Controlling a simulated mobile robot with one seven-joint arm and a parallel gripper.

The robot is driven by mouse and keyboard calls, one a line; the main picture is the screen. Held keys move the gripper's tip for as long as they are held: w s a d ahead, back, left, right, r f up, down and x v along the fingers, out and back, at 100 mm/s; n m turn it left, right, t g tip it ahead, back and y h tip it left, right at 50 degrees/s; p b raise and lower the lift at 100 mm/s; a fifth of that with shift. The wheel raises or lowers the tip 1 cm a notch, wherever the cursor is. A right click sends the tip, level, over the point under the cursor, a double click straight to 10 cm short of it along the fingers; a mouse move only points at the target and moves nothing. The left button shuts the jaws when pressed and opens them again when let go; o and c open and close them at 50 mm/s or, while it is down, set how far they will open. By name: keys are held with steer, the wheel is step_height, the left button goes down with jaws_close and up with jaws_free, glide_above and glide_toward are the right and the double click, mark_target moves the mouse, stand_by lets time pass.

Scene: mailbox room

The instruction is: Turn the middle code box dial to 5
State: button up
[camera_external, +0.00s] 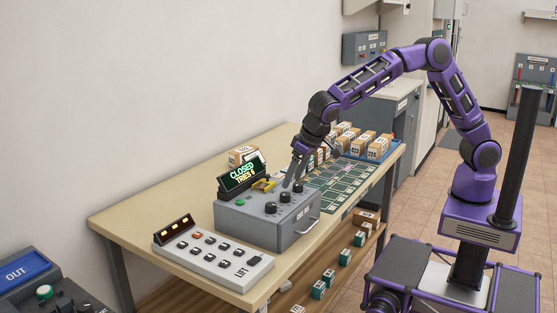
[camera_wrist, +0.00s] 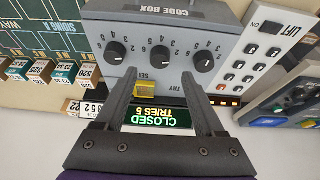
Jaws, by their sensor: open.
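The grey code box (camera_external: 265,222) stands on the table with three black dials in a row on its sloped face. The middle dial (camera_wrist: 160,57) shows upside down in the wrist view, between the left dial and right dial in the row, with digits around it; I cannot read its setting surely. My gripper (camera_wrist: 159,72) is open and empty. Its fingers straddle the line of the middle dial, with the dial just beyond the tips and apparently untouched. In the outside view my gripper (camera_external: 293,184) hovers close over the dials and partly hides them.
The display (camera_external: 241,174) on the box reads CLOSED, TRIES 5. A yellow SET part (camera_wrist: 145,88) lies between my fingers in the wrist view. A LIFT button panel (camera_external: 213,255) stands in front of the box. Labelled cartons (camera_external: 370,143) and a green grid mat (camera_external: 335,187) lie behind.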

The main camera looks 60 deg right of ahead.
mark_target(285, 194)
steer(key=x, duration=0.6)
steer(key=shift+r, duration=0.1)
jaws_close()
